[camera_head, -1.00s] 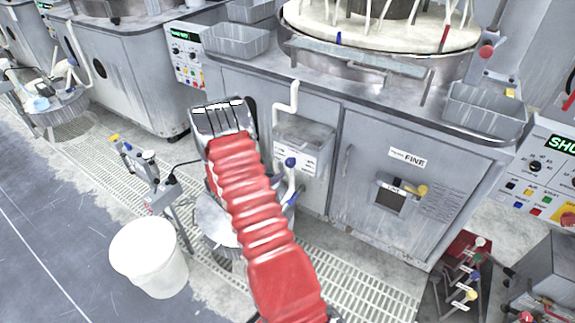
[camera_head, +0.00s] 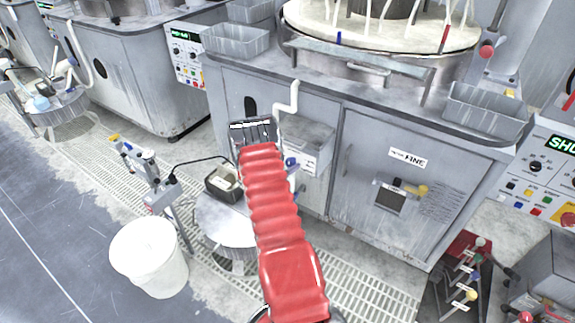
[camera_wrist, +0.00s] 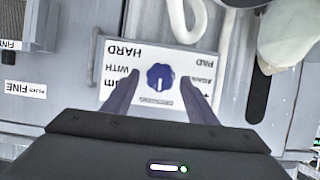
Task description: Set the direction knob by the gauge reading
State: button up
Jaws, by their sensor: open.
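The direction knob is a round blue knob (camera_wrist: 160,76) on a white label plate (camera_wrist: 140,52). In the wrist view the plate's words read upside down, with HARD, PAD and WITH legible, and the knob's white mark points down in the picture. My gripper (camera_wrist: 161,84) is open, with one dark finger on each side of the knob; I cannot tell whether they touch it. In the head view the blue knob (camera_head: 291,162) shows just right of my gripper's end (camera_head: 253,132). A dark cabled device (camera_head: 222,183), possibly the gauge, sits on a round stool; its reading is not legible.
The knob's plate is on a grey cabinet front beside a door marked FINE (camera_head: 408,157). A white pipe (camera_head: 289,102) runs close by. A white bucket (camera_head: 150,262) and the round stool (camera_head: 225,222) stand on the floor at left. A tool rack (camera_head: 467,275) is at right.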

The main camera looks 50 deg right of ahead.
jog(key=shift+d+f, duration=0.15)
jog(key=shift+d, duration=0.1)
jog(key=shift+c, duration=0.3)
jog(key=c, duration=0.9)
jog(key=shift+w+a, duration=0.1)
jog(key=shift+a, duration=0.1)
jog(key=shift+c, duration=0.5)
jog(key=shift+d, duration=0.15)
